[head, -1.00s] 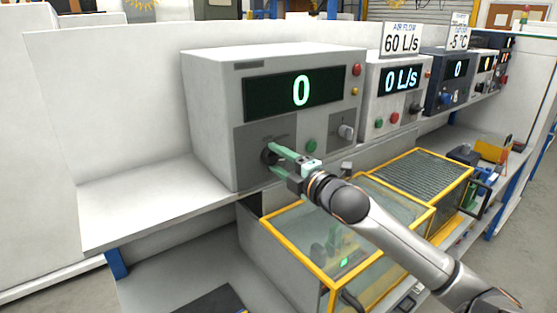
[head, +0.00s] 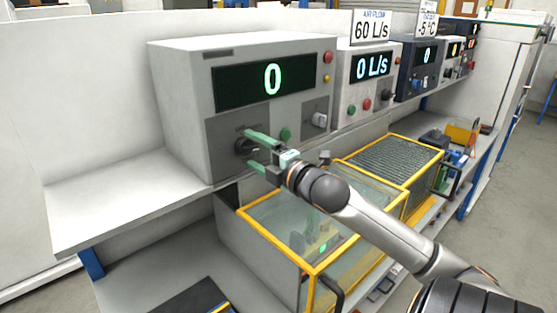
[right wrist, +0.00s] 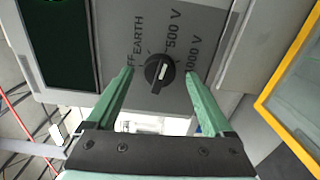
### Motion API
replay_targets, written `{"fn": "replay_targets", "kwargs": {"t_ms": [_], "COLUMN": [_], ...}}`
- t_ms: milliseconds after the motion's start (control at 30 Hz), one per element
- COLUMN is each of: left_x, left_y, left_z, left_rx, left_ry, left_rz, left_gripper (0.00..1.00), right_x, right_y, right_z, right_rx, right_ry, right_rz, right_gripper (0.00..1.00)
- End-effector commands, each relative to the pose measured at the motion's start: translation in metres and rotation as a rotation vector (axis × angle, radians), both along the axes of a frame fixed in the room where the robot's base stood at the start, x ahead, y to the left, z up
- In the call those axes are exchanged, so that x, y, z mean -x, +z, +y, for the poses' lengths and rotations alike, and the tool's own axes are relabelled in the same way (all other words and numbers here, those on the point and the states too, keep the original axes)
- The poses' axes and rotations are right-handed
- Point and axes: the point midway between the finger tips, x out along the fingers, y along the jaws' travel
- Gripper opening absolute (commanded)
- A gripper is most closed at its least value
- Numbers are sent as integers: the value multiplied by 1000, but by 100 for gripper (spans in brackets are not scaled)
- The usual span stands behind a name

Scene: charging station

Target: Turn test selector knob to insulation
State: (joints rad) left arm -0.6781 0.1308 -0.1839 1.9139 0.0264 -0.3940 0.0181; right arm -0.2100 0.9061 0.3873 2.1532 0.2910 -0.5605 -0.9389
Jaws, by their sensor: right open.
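The test selector knob (head: 243,148) is a black round knob on the dark grey panel of the large tester (head: 225,130) whose display reads 0. In the right wrist view the knob (right wrist: 157,74) has a white pointer mark and labels "EARTH", "500 V", "1000 V" and a partly covered "FF". The mark points up in that view, roughly towards the "500 V" side; I cannot tell the exact setting. My right gripper (head: 250,148) has green fingers and is open. In the right wrist view its fingertips (right wrist: 160,74) lie either side of the knob, with gaps. My left gripper is not in view.
A green button (head: 285,134) and a grey knob (head: 319,119) sit right of the selector. Yellow-framed clear covers (head: 300,235) stand below my right arm. Other instruments, including one reading 0 L/s (head: 369,75), continue along the shelf. The shelf left of the tester is clear.

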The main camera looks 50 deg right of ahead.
Motion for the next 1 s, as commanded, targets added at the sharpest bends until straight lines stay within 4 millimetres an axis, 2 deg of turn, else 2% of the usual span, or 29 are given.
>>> {"fn": "replay_targets", "kwargs": {"t_ms": [700, 1000], "left_x": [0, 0], "left_y": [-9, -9], "left_z": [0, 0], "left_rx": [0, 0], "left_ry": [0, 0], "left_rz": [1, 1], "left_gripper": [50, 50], "right_x": [93, 111], "right_y": [-2, 0], "right_z": [11, 13], "right_rx": [0, 1], "right_ry": [0, 0], "right_rz": [4, 1], "right_gripper": [86, 86]}}
